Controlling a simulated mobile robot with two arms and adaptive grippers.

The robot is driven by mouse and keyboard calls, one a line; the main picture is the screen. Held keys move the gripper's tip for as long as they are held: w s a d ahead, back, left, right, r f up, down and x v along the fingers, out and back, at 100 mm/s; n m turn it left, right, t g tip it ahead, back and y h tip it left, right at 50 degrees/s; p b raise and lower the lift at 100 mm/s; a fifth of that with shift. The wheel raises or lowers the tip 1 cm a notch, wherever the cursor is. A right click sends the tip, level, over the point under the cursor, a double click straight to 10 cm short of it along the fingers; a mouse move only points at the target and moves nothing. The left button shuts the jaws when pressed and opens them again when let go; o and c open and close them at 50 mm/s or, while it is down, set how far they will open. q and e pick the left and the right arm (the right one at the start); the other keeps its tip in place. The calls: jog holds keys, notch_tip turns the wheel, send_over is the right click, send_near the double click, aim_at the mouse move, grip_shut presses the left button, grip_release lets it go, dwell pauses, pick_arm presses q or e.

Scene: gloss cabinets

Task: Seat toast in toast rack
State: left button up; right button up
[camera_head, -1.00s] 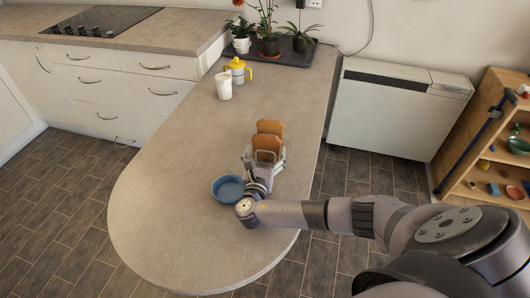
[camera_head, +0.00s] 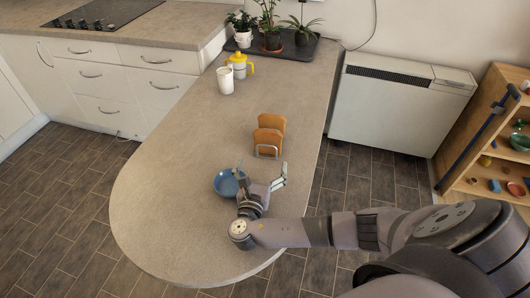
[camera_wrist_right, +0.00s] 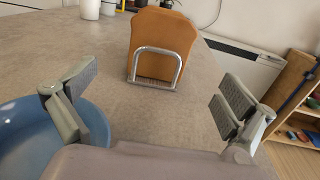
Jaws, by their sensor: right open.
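Two slices of toast stand upright on the counter; the nearer slice of toast (camera_head: 267,141) is in the metal toast rack (camera_head: 267,153), and the farther slice (camera_head: 272,121) shows behind it. In the right wrist view the toast (camera_wrist_right: 162,38) stands behind the wire end loop of the rack (camera_wrist_right: 157,68). My right gripper (camera_head: 262,177) is open and empty, a short way on the near side of the rack. Its fingers (camera_wrist_right: 155,108) are spread wide in the wrist view, apart from toast and rack. The rack's far part is hidden by the toast. My left gripper is not in view.
A blue bowl (camera_head: 226,183) sits close beside my right gripper, at its left. Potted plants on a dark tray (camera_head: 297,50) are at the far end. The counter's left side is clear.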

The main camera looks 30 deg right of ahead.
jog(key=shift+v, duration=2.25)
jog(key=shift+s, duration=0.1)
